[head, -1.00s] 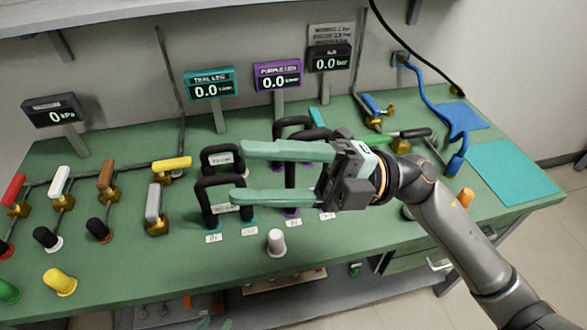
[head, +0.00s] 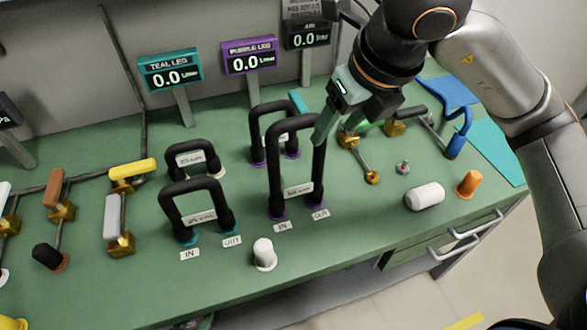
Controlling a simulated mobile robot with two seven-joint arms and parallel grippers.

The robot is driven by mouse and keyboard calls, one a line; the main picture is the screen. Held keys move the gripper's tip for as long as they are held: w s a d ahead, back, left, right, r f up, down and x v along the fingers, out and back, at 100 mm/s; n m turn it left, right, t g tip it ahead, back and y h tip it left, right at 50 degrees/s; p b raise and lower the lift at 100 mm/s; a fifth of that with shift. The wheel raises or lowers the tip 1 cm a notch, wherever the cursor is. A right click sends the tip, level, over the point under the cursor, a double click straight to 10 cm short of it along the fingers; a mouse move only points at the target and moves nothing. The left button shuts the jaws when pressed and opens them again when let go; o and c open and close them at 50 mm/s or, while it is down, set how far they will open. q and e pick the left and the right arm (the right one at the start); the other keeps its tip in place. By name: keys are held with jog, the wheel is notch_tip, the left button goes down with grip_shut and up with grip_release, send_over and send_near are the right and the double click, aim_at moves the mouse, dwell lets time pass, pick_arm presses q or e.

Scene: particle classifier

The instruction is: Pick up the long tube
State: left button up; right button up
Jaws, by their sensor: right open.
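Several black U-shaped tubes stand on the green bench in the head view. The tallest one (head: 273,155) stands at the front of the purple side, upright, its feet in purple rings by the IN and OUT tags. A shorter tube (head: 282,107) is behind it. Two low tubes stand on the teal side, one in front (head: 192,186) and one behind (head: 192,150). My right gripper (head: 326,128) points down at the tall tube's upper right corner. Its jaws are open, seen nearly edge-on; whether they touch the tube is unclear. My left gripper is out of view.
Teal (head: 170,72), purple (head: 249,56) and black (head: 306,36) displays stand behind. A white peg (head: 265,253) is in front of the tubes. A white cylinder (head: 425,196) and orange peg (head: 468,184) are at right. Brass valves (head: 371,176) lie right of the tall tube.

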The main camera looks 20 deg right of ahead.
aim_at(324, 149)
jog(key=x, duration=1)
jog(key=shift+s+f+b, duration=0.1)
jog(key=shift+f+b, duration=0.15)
jog(key=shift+b, duration=0.1)
grip_shut()
jog(key=shift+r, duration=0.1)
